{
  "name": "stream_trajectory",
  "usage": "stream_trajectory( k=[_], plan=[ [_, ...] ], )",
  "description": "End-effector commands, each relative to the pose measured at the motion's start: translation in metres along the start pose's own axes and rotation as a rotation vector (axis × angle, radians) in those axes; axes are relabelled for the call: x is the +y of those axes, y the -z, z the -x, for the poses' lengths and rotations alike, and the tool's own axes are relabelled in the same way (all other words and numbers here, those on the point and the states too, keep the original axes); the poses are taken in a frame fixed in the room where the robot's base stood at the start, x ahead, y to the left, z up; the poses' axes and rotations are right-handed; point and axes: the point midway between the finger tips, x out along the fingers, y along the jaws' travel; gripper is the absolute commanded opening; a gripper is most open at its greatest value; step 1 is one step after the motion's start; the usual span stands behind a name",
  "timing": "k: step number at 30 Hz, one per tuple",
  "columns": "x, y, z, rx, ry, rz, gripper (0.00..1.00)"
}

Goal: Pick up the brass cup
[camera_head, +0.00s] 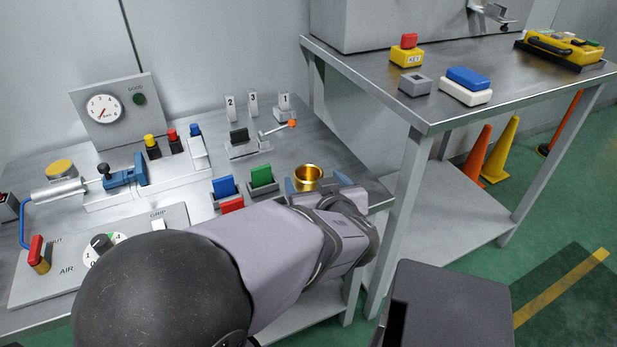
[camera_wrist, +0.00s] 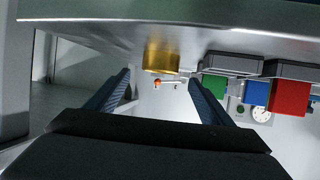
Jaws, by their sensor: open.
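The brass cup (camera_head: 308,175) stands upright on the right end of the metal workbench in the head view, with its opening up. My gripper (camera_head: 316,186) is low at the bench's front right, with its blue fingertips apart on either side of the cup's near part. In the wrist view, the picture is inverted and the brass cup (camera_wrist: 160,54) shows ahead in the gap between the open fingers of my gripper (camera_wrist: 159,78). Neither finger visibly touches it. My arm hides part of the bench in front of the cup.
Blue (camera_head: 224,187), green (camera_head: 261,177) and red (camera_head: 232,206) blocks sit in holders left of the cup. A lever with an orange knob (camera_head: 292,124) is behind it. A higher table (camera_head: 440,111) stands to the right. Some bench behind the cup is bare.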

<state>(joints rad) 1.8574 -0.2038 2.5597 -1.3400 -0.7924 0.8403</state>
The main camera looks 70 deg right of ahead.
Motion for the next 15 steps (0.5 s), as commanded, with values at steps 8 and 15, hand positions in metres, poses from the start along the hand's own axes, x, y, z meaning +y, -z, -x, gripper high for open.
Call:
stream_trajectory(
  k=[8,15],
  plan=[
    [-0.001,-0.005,-0.028,-0.002,0.004,0.001,0.75],
    [0.000,-0.003,-0.048,-0.002,0.001,0.001,0.75]
  ],
)
